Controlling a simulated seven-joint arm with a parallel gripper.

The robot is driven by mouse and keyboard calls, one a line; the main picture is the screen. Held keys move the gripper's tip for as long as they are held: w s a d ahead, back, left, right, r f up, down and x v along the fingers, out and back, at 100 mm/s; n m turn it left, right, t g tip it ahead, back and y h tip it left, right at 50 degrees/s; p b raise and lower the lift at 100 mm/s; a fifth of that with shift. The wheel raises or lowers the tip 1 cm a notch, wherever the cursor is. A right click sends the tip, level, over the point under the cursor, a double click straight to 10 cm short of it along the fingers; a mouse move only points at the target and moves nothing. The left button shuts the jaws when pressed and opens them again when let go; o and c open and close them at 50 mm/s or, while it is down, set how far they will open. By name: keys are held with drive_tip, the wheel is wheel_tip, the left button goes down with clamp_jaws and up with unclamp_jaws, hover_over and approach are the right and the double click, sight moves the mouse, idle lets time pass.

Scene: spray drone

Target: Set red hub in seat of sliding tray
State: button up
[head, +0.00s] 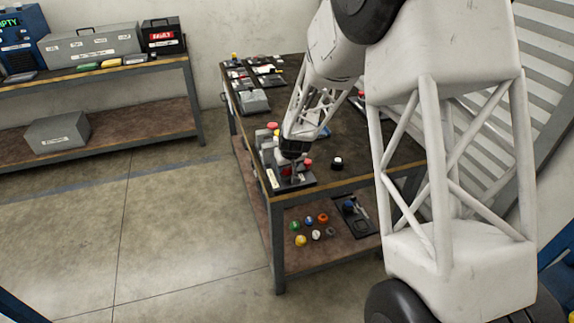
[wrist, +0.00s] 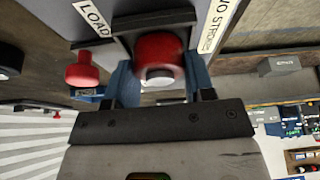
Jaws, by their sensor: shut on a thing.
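My gripper (head: 293,153) is at the front corner of the dark-topped bench, low over a grey device with white labels. In the wrist view my gripper (wrist: 160,82) has its blue fingers on both sides of the red hub (wrist: 157,50), which has a pale lower end. The hub is at a dark square frame on a grey body (wrist: 225,15) with a "LOAD" label, perhaps the sliding tray. I cannot tell whether the hub is in the seat or just over it.
A red knob (wrist: 82,70) stands beside the hub in the wrist view. Another red-topped part (head: 272,126) is behind my gripper. A small black-and-white part (head: 337,162) lies on the bench to the right. Several coloured round parts (head: 309,222) lie on the lower shelf.

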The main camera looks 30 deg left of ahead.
drive_tip(key=shift+f, duration=0.15)
drive_tip(key=o, duration=1.1)
drive_tip(key=shift+c, duration=0.2)
drive_tip(key=shift+r, duration=0.3)
drive_tip(key=v, duration=1.1)
drive_tip(key=shift+r, duration=0.3)
drive_tip(key=shift+s+d, duration=0.1)
drive_tip(key=shift+s, duration=0.05)
drive_tip(key=shift+d+r, duration=0.1)
